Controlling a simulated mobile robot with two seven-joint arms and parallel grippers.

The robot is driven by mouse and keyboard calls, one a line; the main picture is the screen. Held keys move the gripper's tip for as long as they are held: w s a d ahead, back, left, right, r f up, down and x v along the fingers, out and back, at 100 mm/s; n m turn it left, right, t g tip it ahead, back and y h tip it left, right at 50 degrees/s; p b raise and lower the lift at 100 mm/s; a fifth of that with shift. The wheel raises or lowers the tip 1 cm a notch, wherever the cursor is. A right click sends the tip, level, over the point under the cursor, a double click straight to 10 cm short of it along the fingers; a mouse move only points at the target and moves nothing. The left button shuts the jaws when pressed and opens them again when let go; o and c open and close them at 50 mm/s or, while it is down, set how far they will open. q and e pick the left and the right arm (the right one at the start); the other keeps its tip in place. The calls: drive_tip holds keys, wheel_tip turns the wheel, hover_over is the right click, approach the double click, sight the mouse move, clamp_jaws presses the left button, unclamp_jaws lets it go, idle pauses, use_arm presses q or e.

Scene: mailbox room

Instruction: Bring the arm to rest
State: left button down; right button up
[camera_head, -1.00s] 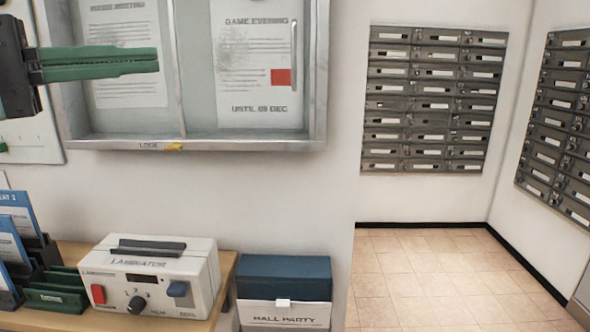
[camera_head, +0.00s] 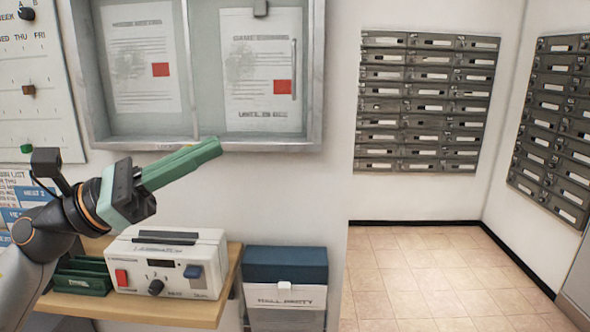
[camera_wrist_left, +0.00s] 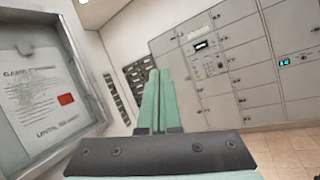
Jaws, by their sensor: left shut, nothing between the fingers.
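My left gripper (camera_head: 216,148) reaches in from the left in the head view, above the white laminator (camera_head: 168,262) and just below the noticeboard's lower edge. Its green fingers are shut together with nothing between them and point up and to the right. In the left wrist view the fingers (camera_wrist_left: 156,80) also lie together, pointing toward the far wall. My right gripper is in neither view.
A glass-fronted noticeboard (camera_head: 205,146) hangs behind the gripper. The laminator stands on a wooden shelf (camera_head: 150,308). Mailboxes (camera_head: 425,100) line the far wall. Grey lockers (camera_wrist_left: 225,75) show in the wrist view. The tiled floor (camera_head: 410,275) is clear.

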use_arm(q)
drive_tip(key=w+a+f+m+t+y+p, duration=0.25)
drive_tip(key=f+m+t+y, duration=0.4)
drive_tip(key=f+m, duration=0.95)
drive_tip(key=w+a+f+m+t+y+p, duration=0.1)
drive_tip(key=w+a+f+m+t+y, duration=0.2)
drive_tip(key=f+m+t+y, duration=0.85)
drive_tip(key=s+f+n+g+p, duration=0.1)
drive_tip(key=s+f+n+g, duration=0.3)
drive_tip(key=s+f+g, duration=0.3)
drive_tip(key=s+f+n+g+y+p, duration=0.1)
drive_tip(key=s+f+n+g, duration=0.2)
drive_tip(key=s+f+g, duration=0.5)
drive_tip(key=s+f, duration=0.8)
drive_tip(key=f, duration=0.5)
drive_tip(key=shift+d+f+n+g+p, duration=0.15)
drive_tip(key=shift+f+n+g+p, duration=0.15)
drive_tip(key=shift+n, duration=0.05)
